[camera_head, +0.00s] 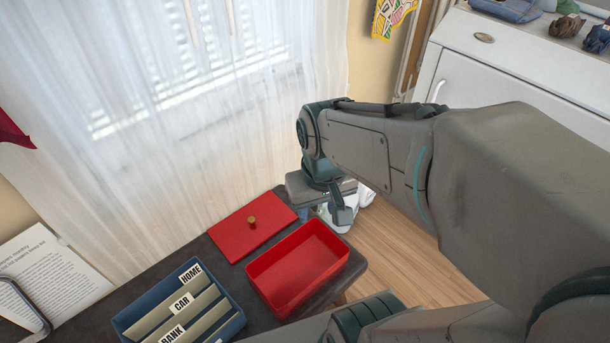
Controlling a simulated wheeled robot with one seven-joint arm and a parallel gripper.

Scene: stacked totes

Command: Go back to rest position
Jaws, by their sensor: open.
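My gripper (340,212) hangs from the end of my grey arm, pointing down, by the far right corner of the dark table (215,284). It is open, and nothing shows between its fingers; part of it is hidden by its own wrist. An open red box (298,268) stands on the table, just below and left of my gripper in the picture. It looks empty. A flat red lid (238,236) with a small wooden knob (252,220) lies left of and behind the box. My gripper touches neither.
A blue file holder (180,305) with folders marked HOME, CAR and BANK stands at the front of the table. A white cabinet (510,75) with items on top stands at the upper right. White curtains (190,110) hang behind the table. Wooden floor (400,262) shows beneath my arm.

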